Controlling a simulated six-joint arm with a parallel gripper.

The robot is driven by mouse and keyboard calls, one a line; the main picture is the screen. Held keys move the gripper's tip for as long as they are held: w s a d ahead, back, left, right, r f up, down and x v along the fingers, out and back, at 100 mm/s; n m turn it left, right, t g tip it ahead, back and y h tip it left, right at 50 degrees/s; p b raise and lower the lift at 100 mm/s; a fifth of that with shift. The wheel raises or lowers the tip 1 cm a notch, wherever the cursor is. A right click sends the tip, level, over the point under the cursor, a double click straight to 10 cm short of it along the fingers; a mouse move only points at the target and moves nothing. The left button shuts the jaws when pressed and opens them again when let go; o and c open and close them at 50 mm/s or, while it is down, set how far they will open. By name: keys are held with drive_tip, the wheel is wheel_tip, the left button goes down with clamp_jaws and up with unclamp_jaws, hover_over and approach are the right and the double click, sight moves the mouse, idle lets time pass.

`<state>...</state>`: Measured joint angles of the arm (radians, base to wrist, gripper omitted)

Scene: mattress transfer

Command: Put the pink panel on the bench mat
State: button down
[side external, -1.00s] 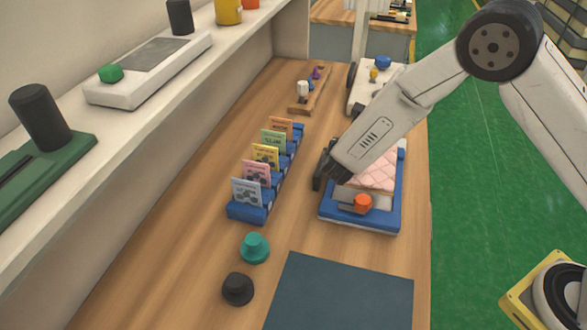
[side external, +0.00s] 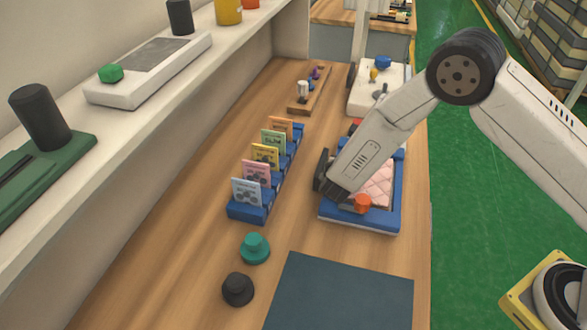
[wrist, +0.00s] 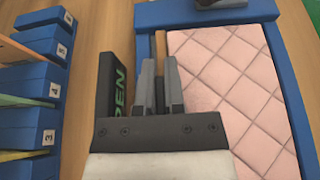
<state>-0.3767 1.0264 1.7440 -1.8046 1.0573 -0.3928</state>
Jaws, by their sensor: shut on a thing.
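The pink quilted panel (side external: 378,186) lies in the blue tray (side external: 358,222), partly behind my arm in the side view. In the wrist view the pink panel (wrist: 228,85) fills much of the right half, with a tan strip along its left edge. My gripper (side external: 328,188) is low at the tray's left side. In the wrist view its grey fingers (wrist: 159,62) are close together at that tan left edge, shut on the panel there; the exact contact is partly hidden. The dark bench mat (side external: 342,295) lies bare at the near end.
A blue rack (side external: 250,208) of upright cards stands left of the tray. A teal knob (side external: 255,248) and a black knob (side external: 238,289) sit left of the mat. An orange knob (side external: 362,203) is at the tray's near end. A black block marked OPEN (wrist: 114,95) is beside my fingers.

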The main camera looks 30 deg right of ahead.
drive_tip(key=shift+f, duration=0.15)
drive_tip(key=c, duration=0.7)
unclamp_jaws()
drive_tip(key=shift+a, duration=0.1)
drive_tip(key=shift+v, duration=3.85)
drive_tip(key=shift+s, duration=0.1)
